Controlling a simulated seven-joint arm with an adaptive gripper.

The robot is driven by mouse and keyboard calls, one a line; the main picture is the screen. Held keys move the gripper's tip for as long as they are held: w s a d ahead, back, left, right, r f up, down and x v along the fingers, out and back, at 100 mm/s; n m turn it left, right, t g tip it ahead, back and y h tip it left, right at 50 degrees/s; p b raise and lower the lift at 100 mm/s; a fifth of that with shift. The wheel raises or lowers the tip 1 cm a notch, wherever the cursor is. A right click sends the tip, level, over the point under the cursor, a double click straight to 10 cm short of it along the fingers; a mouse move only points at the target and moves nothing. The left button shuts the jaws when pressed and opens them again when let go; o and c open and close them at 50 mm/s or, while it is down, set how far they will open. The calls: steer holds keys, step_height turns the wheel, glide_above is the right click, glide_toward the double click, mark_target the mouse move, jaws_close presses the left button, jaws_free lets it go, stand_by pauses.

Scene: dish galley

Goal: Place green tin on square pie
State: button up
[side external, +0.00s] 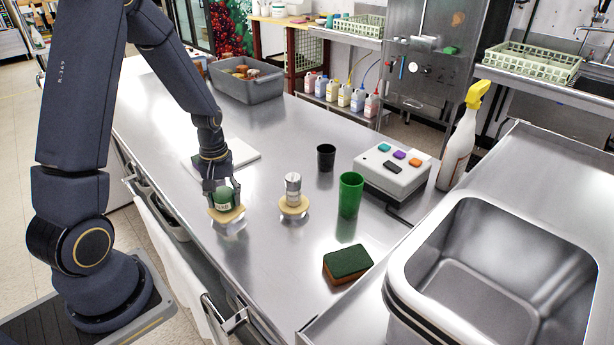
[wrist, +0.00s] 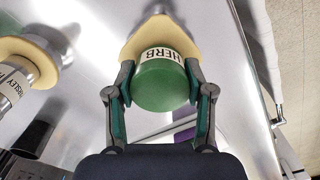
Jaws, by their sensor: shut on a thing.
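My gripper (side external: 221,190) is shut on the green tin (side external: 222,199), with one finger on each side of it. In the wrist view, the green tin (wrist: 160,80) shows its round green end and a white label reading "HERB". A tan pie with angular corners, the square pie (side external: 228,215), is directly under the tin; its corner edge also shows in the wrist view (wrist: 157,31). The tin looks upright and at or just above the pie's top. I cannot tell whether they touch. The tin hides the pie's middle.
A silver tin (side external: 293,186) stands on a second, rounder tan pie (side external: 294,206) to the right. A black cup (side external: 326,157), green cup (side external: 350,195), sponge (side external: 347,262) and button box (side external: 393,171) stand further right. A white board (side external: 240,152) lies behind my gripper.

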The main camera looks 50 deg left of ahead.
mark_target(222, 193)
steer(key=shift+f, duration=0.25)
steer(key=shift+f, duration=0.15)
steer(key=o, duration=1.3)
steer(key=shift+c, duration=0.2)
step_height(222, 193, up, 12)
steer(key=shift+f, duration=0.15)
steer(key=s+d+r+m+t, duration=0.2)
steer(key=s+d+r+m, duration=0.2)
steer(key=d+r+m, duration=0.1)
steer(key=s+d+r+m+t, duration=0.3)
steer(key=s+d+r+m, duration=0.2)
steer(key=d, duration=0.5)
step_height(222, 193, up, 2)
steer(key=shift+r+m+t, duration=0.1)
steer(key=shift+m+t, duration=0.2)
steer(key=shift+m, duration=0.2)
